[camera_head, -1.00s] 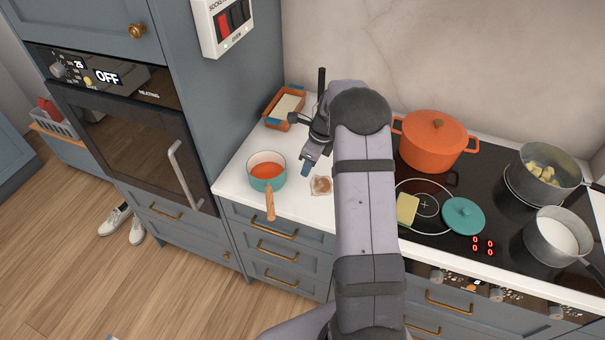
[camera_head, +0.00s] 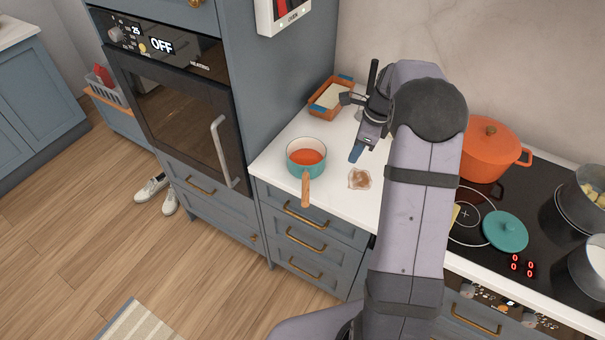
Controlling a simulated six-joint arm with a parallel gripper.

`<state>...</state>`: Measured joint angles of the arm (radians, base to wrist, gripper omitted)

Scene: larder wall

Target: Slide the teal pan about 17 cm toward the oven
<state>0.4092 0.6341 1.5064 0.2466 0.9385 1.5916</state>
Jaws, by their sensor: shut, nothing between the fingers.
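The teal pan (camera_head: 306,168) stands upright on the white counter (camera_head: 277,160), near its left end. It holds something orange-red, and its wooden handle (camera_head: 306,191) points toward the front edge. The oven (camera_head: 180,110) is built into the tall blue-grey cabinet to the left of the counter; its display reads OFF. My gripper (camera_head: 355,154) is shut and empty, with its blue tip to the right of the pan and apart from it. My forearm hides part of the counter and hob.
An orange dish (camera_head: 329,99) with pale contents stands behind the pan. A brownish patch or small item (camera_head: 359,179) lies right of the pan. The hob carries an orange pot (camera_head: 494,150) and a teal lid (camera_head: 505,231). A narrow strip of counter left of the pan is clear.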

